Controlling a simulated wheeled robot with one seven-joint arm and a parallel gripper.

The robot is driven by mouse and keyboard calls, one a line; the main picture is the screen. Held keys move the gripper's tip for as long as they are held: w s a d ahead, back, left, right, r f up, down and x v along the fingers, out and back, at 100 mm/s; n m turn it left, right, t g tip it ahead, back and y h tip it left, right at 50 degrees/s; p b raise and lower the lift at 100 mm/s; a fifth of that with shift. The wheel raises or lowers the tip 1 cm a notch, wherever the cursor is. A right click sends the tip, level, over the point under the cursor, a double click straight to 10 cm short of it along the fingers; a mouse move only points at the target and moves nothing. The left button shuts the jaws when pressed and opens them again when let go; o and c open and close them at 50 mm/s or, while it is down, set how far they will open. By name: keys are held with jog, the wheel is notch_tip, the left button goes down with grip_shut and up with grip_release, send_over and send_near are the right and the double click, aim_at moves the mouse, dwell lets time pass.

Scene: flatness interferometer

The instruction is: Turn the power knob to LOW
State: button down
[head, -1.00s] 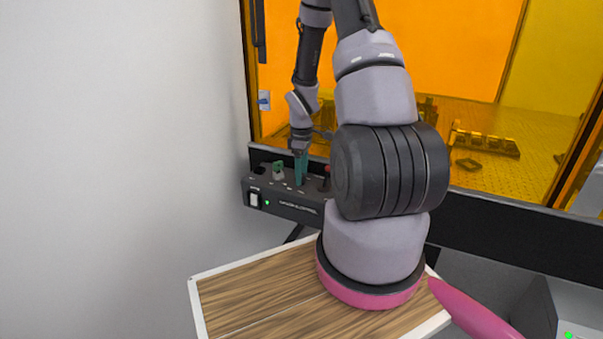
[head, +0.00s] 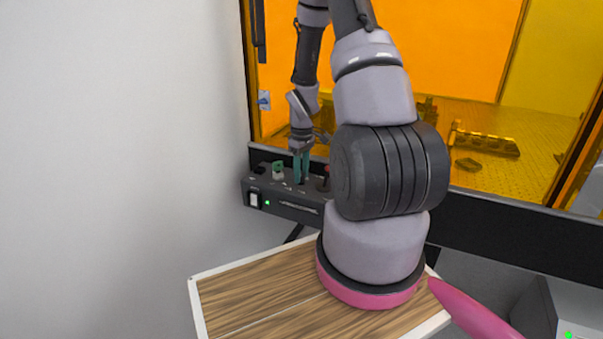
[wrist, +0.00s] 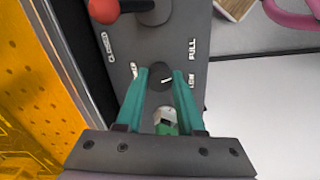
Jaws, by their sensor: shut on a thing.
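The power knob (wrist: 160,77) is a small black round knob on a dark control box (head: 285,203). My gripper (wrist: 160,76) points down at the box, its teal fingers on either side of the knob and shut on it. A short white line on the knob top points to the right in the wrist view, toward the side with the labels LOW (wrist: 191,81) and FULL (wrist: 192,49). Another label (wrist: 133,70), on the left, is partly hidden by a finger. In the head view my gripper (head: 301,168) hides the knob.
A green-and-silver control (wrist: 165,121) stands close beside the knob. A red-balled lever (wrist: 103,10) is on the other side, by the label CLOSED (wrist: 109,47). An orange enclosure window (head: 440,50) rises behind the box. A lit white switch (head: 254,200) is on its front.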

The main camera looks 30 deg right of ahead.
aim_at(302, 175)
jog(key=m, duration=0.5)
jog(key=shift+a, duration=0.1)
jog(key=shift+m, duration=2.5)
jog(key=c, duration=0.5)
grip_release()
jog(key=shift+r, duration=0.15)
notch_tip(302, 175, up, 10)
jog(key=shift+r, duration=0.25)
